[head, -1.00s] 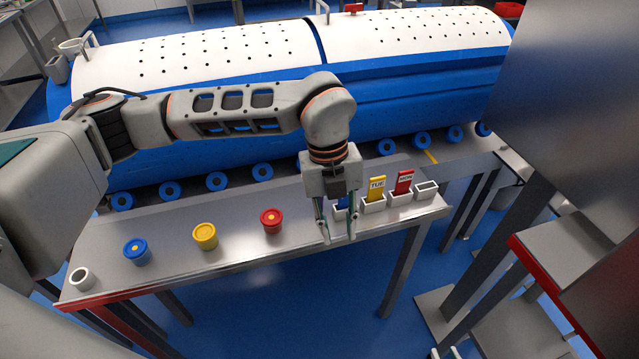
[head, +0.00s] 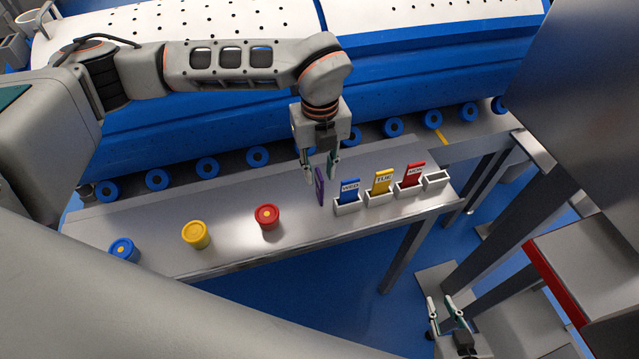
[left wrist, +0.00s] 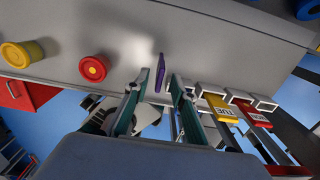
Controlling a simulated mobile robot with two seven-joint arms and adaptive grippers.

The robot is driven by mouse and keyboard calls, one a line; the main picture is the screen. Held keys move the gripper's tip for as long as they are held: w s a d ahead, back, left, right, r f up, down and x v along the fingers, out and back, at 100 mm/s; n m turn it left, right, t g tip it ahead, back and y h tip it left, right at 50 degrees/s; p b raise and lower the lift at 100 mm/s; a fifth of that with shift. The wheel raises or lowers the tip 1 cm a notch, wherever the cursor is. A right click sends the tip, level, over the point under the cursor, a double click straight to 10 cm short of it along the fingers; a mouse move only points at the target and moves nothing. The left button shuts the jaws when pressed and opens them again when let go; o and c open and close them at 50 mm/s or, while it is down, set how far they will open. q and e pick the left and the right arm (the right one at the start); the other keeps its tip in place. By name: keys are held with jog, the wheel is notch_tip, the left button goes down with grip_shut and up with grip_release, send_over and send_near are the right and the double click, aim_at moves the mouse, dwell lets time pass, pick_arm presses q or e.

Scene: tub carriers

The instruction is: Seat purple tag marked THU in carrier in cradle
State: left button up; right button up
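The purple tag (head: 319,187) shows nearly edge-on, left of the row of white holders; its lettering cannot be read. My left gripper (head: 319,165) is open above it. In the left wrist view the tag (left wrist: 160,73) lies between the spread fingertips (left wrist: 157,84), with a gap on each side. Whether it stands or lies flat is unclear. An empty white carrier (head: 436,181) is at the right end of the row. I cannot make out which part is the cradle. My right gripper (head: 445,303) is open and empty at lower right, beyond the table.
Beside the tag stand holders with a blue WED tag (head: 349,188), a yellow TUE tag (head: 382,181) and a red MON tag (head: 414,172). Red (head: 267,217), yellow (head: 196,235) and blue (head: 123,250) tubs stand to the left. A blue-and-white machine (head: 230,110) runs behind the table.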

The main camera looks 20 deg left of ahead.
pick_arm(q)
notch_tip(320, 180, down, 2)
jog(key=shift+f, duration=0.65)
pick_arm(e)
jog(key=shift+w+d+r, duration=0.2)
jog(key=shift+w+r, duration=0.1)
jog(key=shift+r, duration=0.2)
pick_arm(q)
grip_shut()
jog(key=shift+r, duration=0.15)
